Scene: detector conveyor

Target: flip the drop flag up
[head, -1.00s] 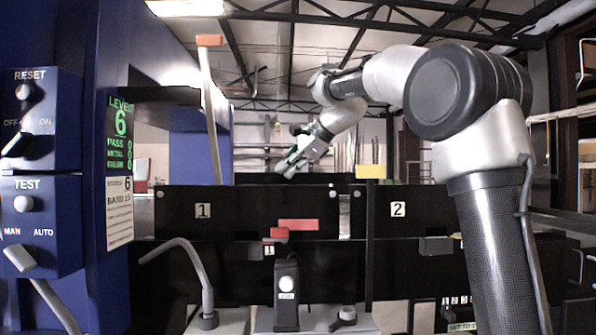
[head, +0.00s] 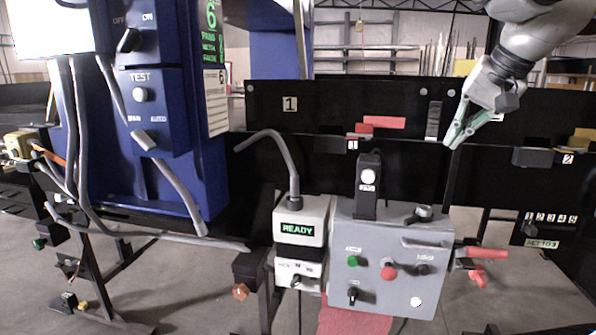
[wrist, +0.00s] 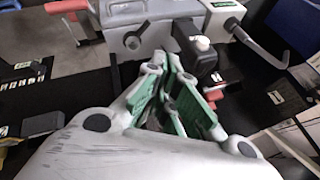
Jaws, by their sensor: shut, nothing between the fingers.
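A red flag-like bar (head: 382,122) lies level at the black panel marked 1, just above a small red block (head: 360,131) with a 1 label. I cannot tell for sure that this bar is the drop flag. A yellow plate (head: 580,140) shows by the 2 label at the right. My gripper (head: 455,140) is shut and empty, its green fingers pointing down and left in the head view. It appears to the right of the red bar, apart from it in the picture. In the wrist view my closed fingers (wrist: 168,68) are near a black button post (wrist: 203,58).
A grey control box (head: 390,240) with buttons stands below the panels, with the black button post (head: 368,185) on top. A white READY box (head: 302,220) with a bent grey rod (head: 285,150) stands left of it. A blue cabinet (head: 160,190) is at the left.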

